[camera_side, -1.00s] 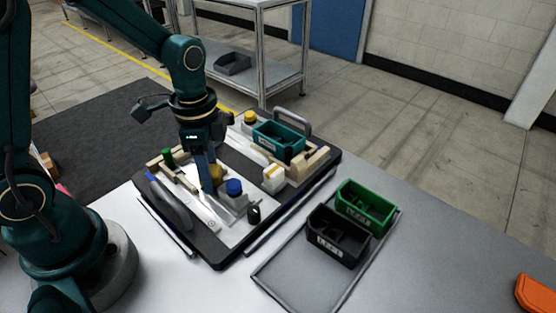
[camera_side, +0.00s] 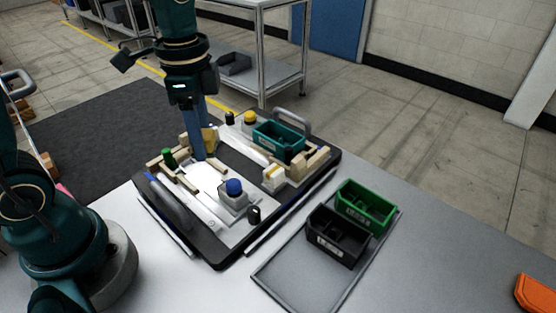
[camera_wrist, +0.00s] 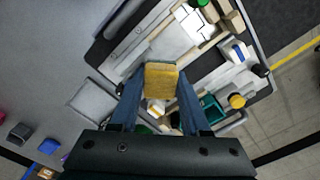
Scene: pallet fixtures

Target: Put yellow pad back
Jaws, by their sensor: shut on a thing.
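The yellow pad (camera_wrist: 161,82) is held between the two blue fingers of my gripper (camera_wrist: 160,74) in the wrist view. In the side view the pad (camera_side: 210,138) shows partly behind the fingers of my gripper (camera_side: 202,152). The gripper is over the far left part of the black-edged pallet (camera_side: 219,262). The pad looks raised above the pallet; the exact gap is hard to judge. A white panel (camera_side: 199,176) with wooden strips lies just in front of the fingers.
A grey tray (camera_side: 290,283) to the right holds a green bin (camera_side: 365,207) and a black bin (camera_side: 337,238).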

